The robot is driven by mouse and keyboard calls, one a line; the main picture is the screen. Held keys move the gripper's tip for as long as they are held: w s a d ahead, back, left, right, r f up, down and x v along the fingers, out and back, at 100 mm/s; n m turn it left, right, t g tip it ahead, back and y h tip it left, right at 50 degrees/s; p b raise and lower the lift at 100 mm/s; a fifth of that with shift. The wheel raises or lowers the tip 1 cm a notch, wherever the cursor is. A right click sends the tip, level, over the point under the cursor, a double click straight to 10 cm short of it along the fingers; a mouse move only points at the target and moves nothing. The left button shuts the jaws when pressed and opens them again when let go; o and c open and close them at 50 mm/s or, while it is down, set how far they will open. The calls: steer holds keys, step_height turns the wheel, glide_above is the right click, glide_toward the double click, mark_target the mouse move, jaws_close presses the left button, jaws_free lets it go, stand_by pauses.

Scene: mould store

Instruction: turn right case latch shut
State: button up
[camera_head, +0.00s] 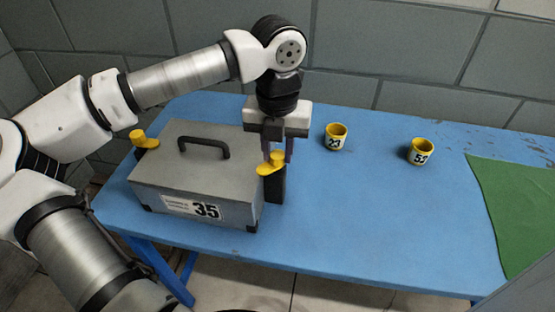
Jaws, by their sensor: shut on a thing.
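The grey case (170,198) with a black top handle and a label reading 35 stands on the left part of the blue table. The yellow left latch (145,140) shows at the far left side of the case. The exact contact of the fingers is partly hidden by the latch and is small in the picture.
Two small yellow cups, one marked 23 (336,137) and one marked 52 (421,152), stand on the blue table (350,220) to the right. A green mat (515,205) lies at the right end. The table between case and mat is clear in front.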

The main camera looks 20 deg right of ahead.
mark_target(278, 154)
steer(key=m+b, duration=0.2)
steer(key=m, duration=0.2)
steer(key=shift+f+m+b, duration=0.1)
steer(key=shift+m+b, duration=0.2)
steer(key=shift+b, duration=0.1)
steer(key=shift+m+b, duration=0.75)
steer(key=shift+m, duration=1.45)
steer(key=o, duration=1)
steer(key=shift+c, duration=0.2)
step_height(278, 154, up, 14)
